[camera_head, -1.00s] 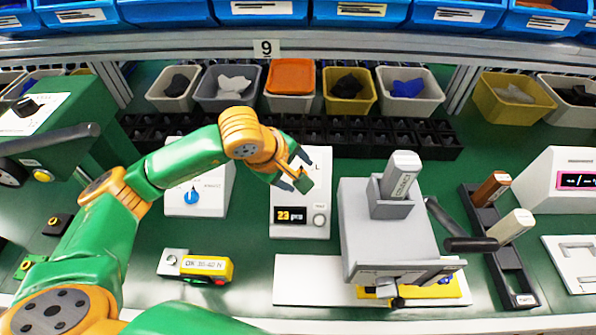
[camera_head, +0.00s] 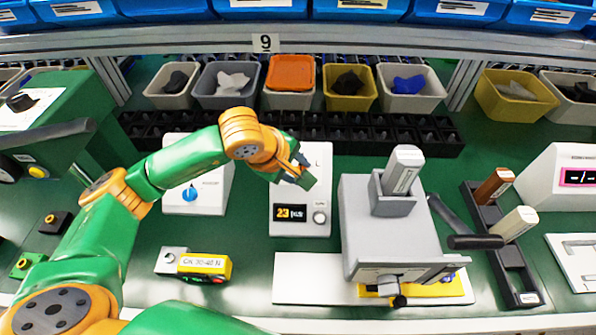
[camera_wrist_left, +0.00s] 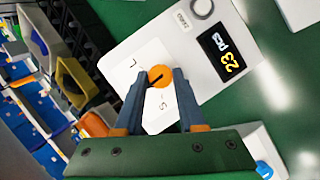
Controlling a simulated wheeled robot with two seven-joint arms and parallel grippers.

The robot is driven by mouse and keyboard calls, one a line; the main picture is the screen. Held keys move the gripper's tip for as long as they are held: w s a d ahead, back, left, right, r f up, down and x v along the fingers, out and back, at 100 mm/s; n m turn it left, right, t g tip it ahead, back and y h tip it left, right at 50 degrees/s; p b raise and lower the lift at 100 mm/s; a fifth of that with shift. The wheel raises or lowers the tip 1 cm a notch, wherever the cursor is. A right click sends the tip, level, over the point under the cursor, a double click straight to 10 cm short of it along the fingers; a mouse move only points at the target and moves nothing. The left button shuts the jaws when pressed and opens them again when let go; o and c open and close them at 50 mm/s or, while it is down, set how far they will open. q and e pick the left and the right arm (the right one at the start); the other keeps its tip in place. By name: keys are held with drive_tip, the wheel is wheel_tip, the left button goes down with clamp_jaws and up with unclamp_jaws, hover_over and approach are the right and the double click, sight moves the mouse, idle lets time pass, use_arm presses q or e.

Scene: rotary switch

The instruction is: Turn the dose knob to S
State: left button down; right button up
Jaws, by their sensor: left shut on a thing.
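The dose knob (camera_wrist_left: 160,76) is a small orange knob on the white dispenser (camera_head: 298,228). In the left wrist view it lies between the fingertips of my left gripper (camera_wrist_left: 160,80), which is shut on it. A dark line on the knob slants to the lower left. The letter L (camera_wrist_left: 133,63) is at its upper left and the letter S (camera_wrist_left: 163,104) below it. The left finger covers part of the scale between them. The dispenser's display (camera_head: 291,213) reads 23 pcs. My right gripper is out of view.
A white box with a blue knob (camera_head: 191,195) stands left of the dispenser. A grey press-like device (camera_head: 386,235) stands close on its right. Black trays (camera_head: 385,133) and bins (camera_head: 291,80) are behind. A yellow-topped device (camera_head: 205,264) lies in front left.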

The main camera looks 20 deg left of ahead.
use_arm(q)
drive_tip(key=n+t+b, duration=0.1)
drive_tip(key=n+b, duration=0.2)
drive_tip(key=b, duration=0.2)
drive_tip(key=n+t+b, duration=0.1)
drive_tip(key=n+b, duration=0.2)
drive_tip(key=b, duration=0.2)
drive_tip(key=f+n+t+b, duration=0.1)
drive_tip(key=n+t+b, duration=0.1)
drive_tip(key=b, duration=0.4)
drive_tip(key=shift+s+n, duration=0.3)
drive_tip(key=shift+n, duration=0.3)
drive_tip(key=shift+r+n+t+b, duration=0.2)
drive_tip(key=shift+n+t+b, duration=0.2)
drive_tip(key=shift+n+b, duration=0.55)
drive_tip(key=c, duration=0.5)
unclamp_jaws()
drive_tip(key=shift+s+r, duration=0.1)
